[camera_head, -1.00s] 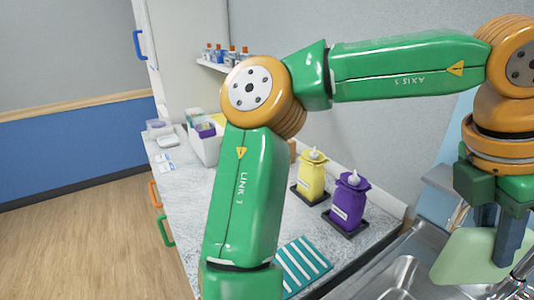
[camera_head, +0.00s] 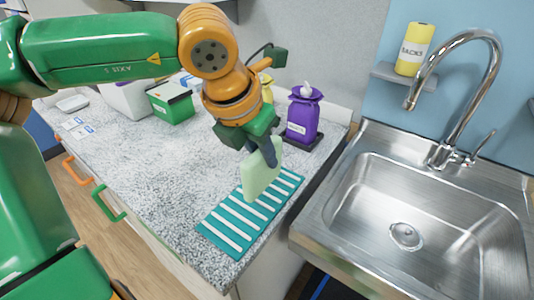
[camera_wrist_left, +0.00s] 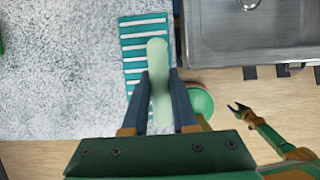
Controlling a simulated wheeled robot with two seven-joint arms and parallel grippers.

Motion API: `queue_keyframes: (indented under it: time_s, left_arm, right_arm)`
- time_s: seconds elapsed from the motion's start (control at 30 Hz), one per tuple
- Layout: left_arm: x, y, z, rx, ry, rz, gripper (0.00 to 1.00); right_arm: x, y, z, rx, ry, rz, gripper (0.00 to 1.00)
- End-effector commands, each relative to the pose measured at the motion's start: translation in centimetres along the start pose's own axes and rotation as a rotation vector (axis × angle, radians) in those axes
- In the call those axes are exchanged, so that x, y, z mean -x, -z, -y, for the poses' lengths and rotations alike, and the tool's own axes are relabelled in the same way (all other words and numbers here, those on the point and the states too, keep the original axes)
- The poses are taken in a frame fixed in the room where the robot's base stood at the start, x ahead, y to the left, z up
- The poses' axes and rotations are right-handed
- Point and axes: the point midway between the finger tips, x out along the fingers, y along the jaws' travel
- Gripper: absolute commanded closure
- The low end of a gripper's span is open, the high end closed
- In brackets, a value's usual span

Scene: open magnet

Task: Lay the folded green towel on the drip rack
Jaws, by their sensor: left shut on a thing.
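The folded light green towel (camera_head: 260,176) is upright, on edge, in my left gripper (camera_head: 262,147). The gripper is shut on its upper part. The drip rack (camera_head: 232,222), teal with white bars, lies flat on the counter right below the towel. I cannot tell whether the towel's lower edge touches the bars. In the left wrist view the towel (camera_wrist_left: 158,75) stands between the two fingers (camera_wrist_left: 160,88), over the rack (camera_wrist_left: 133,48). My right gripper (camera_wrist_left: 238,111) shows small in that view, its fingers apart and empty, away from the rack.
A purple bottle (camera_head: 302,118) on a dark tray stands behind the rack. A yellow bottle is partly hidden by my wrist. A green box (camera_head: 172,106) stands further left. The steel sink (camera_head: 420,215) with its tall faucet (camera_head: 455,100) is to the right. The counter left of the rack is clear.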

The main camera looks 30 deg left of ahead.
Motion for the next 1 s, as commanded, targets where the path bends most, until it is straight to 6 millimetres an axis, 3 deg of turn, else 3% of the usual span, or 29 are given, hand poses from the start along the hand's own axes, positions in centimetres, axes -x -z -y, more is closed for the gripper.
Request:
queue_keyframes:
  time_s: [0.1, 0.3, 0.4, 0.87, 0.9, 1.0]
  left_arm:
    - [-2.6, 0.3, -1.8, 0.001, 0.003, -0.005, 1.00]
    - [-5.5, 0.7, -3.6, -0.001, 0.001, -0.006, 1.00]
    - [-7.3, 1.4, -3.5, -0.002, 0.000, -0.004, 1.00]
    - [-8.2, 1.8, -3.5, -0.002, 0.000, 0.001, 1.00]
    - [-8.2, 1.7, -3.5, -0.002, 0.000, 0.001, 0.69]
    - [-8.1, 1.7, -3.5, -0.001, 0.000, 0.001, 0.44]
  right_arm:
    - [0.4, 0.0, 0.0, 0.000, 0.000, 0.000, 0.50]
    - [0.7, 0.1, 0.1, -0.001, 0.002, -0.001, 0.50]
    - [0.4, 0.1, 0.2, -0.001, 0.003, -0.001, 0.50]
    - [-0.2, 0.1, 0.4, -0.003, 0.007, -0.002, 0.50]
    - [-0.1, 0.1, 0.4, -0.003, 0.007, -0.002, 0.50]
    - [-0.1, 0.1, 0.4, -0.002, 0.007, -0.002, 0.50]
